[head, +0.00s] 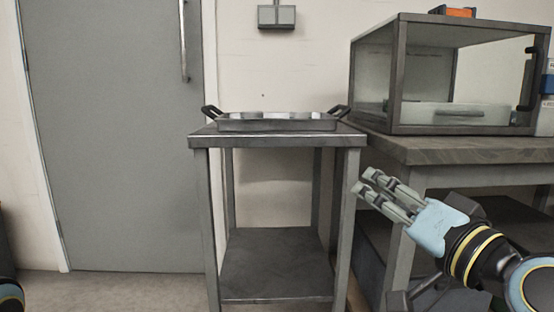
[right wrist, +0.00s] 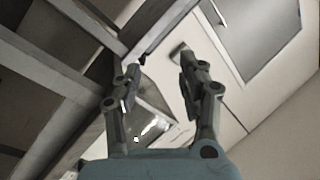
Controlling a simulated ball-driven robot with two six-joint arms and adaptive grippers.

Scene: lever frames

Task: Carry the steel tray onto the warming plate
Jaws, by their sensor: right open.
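The steel tray (head: 277,125) is a shallow shiny pan. It sits level on a small grey side table (head: 262,141), with a dark handle at its left end (head: 210,111) and another at its right end (head: 341,111). My right gripper (head: 363,182) is open and empty, right of the side table and lower than the tray, apart from it. In the right wrist view its two fingers (right wrist: 160,70) stand apart with nothing held. I cannot make out a warming plate for certain in either view. My left gripper is out of view.
A workbench (head: 450,149) stands at the right, with a glass-sided cabinet (head: 398,78) on it. An orange item (head: 453,11) lies on top of the cabinet. A grey door (head: 115,130) is at the left. The floor (head: 140,290) before the door is clear.

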